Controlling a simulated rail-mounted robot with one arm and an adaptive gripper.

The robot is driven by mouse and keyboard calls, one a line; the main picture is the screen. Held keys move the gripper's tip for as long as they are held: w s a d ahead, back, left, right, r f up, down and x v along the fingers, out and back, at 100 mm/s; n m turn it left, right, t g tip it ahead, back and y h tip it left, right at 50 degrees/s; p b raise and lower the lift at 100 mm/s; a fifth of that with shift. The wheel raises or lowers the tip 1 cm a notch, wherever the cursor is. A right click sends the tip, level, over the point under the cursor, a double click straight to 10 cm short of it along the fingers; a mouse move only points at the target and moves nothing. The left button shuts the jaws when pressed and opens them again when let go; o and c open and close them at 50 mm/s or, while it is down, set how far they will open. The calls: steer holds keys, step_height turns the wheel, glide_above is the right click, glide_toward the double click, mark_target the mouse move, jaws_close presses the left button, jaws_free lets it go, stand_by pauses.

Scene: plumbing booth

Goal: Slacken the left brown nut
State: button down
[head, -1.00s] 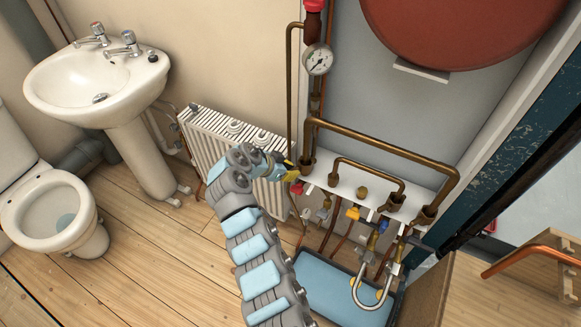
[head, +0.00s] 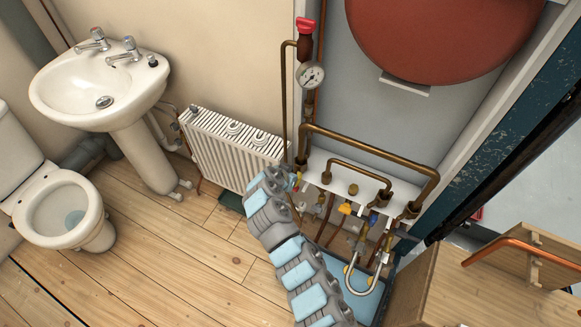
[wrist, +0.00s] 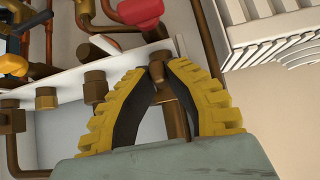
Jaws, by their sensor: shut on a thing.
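The left brown nut (wrist: 157,70) sits at the end of the white bracket (wrist: 70,88), around a brown pipe. My gripper (wrist: 158,76) has yellow ribbed fingers with black pads. In the wrist view the fingers are closed on both sides of this nut, shut on it. In the head view my gripper (head: 294,181) is at the left end of the white bracket (head: 340,188), and the arm largely hides the nut there. More brown nuts (wrist: 95,86) stand along the bracket to the left in the wrist view.
A red valve handle (wrist: 140,12) is close to the fingertips. The white radiator (head: 226,150) stands just left of my gripper. Brown pipes (head: 375,154) arch above the bracket, with a gauge (head: 311,76) above. A wooden unit (head: 470,290) stands at the right.

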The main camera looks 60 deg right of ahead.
steer(key=s+n+t+p, duration=0.1)
steer(key=p, duration=0.2)
steer(key=s+n+t+p, duration=0.1)
steer(key=n+p, duration=0.1)
steer(key=p, duration=0.1)
steer(key=shift+r+t+p, duration=0.3)
steer(key=shift+r+p, duration=0.05)
steer(key=shift+p, duration=0.05)
steer(key=shift+s+d+f+n+t+y+p, duration=0.2)
steer(key=shift+s+n+t+y+p, duration=0.15)
steer(key=shift+n+t+p, duration=0.5)
steer(key=shift+s+d+f+n+t+y+p, duration=0.1)
steer(key=shift+s+d+n+t+y+p, duration=0.25)
steer(key=shift+n+p, duration=0.9)
steer(key=shift+a+f+t+p, duration=0.1)
steer(key=shift+a+t+p, duration=0.05)
steer(key=shift+t+p, duration=0.15)
steer(key=c, duration=1.1)
jaws_free()
steer(key=shift+o, duration=0.2)
steer(key=shift+s, duration=0.1)
steer(key=v, duration=1.2)
